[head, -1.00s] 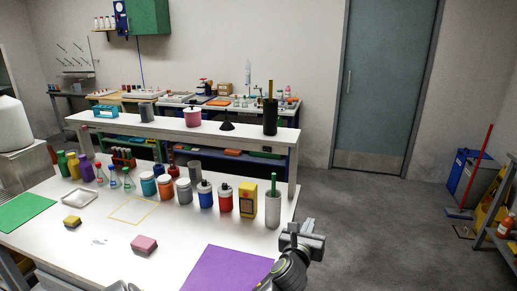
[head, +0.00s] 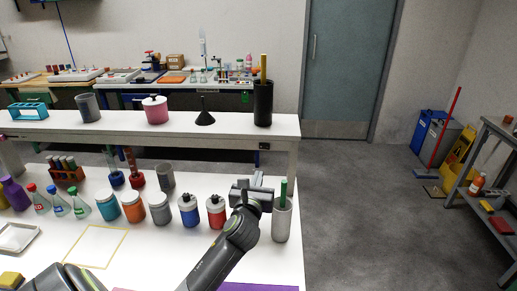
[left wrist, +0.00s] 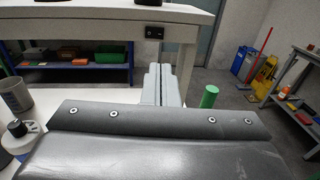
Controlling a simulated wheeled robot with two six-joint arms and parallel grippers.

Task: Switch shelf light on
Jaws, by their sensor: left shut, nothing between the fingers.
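A small black switch box (head: 264,146) is fixed under the front edge of the white raised shelf (head: 190,122), near its right end. It also shows in the left wrist view (left wrist: 153,30), where a small light mark is on its face; its on or off state is too small to tell. My left gripper (head: 257,178) is shut and empty, in front of and below the switch box, apart from it. In the left wrist view its closed fingers (left wrist: 160,70) point toward the shelf leg, just below the box. My right gripper is not in view.
A grey cylinder (head: 282,222) with a green stick stands close to the right of my left gripper. A red-bodied bottle (head: 216,213) and a blue one (head: 189,212) stand to its left. A black holder (head: 263,103) stands on the shelf above the box.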

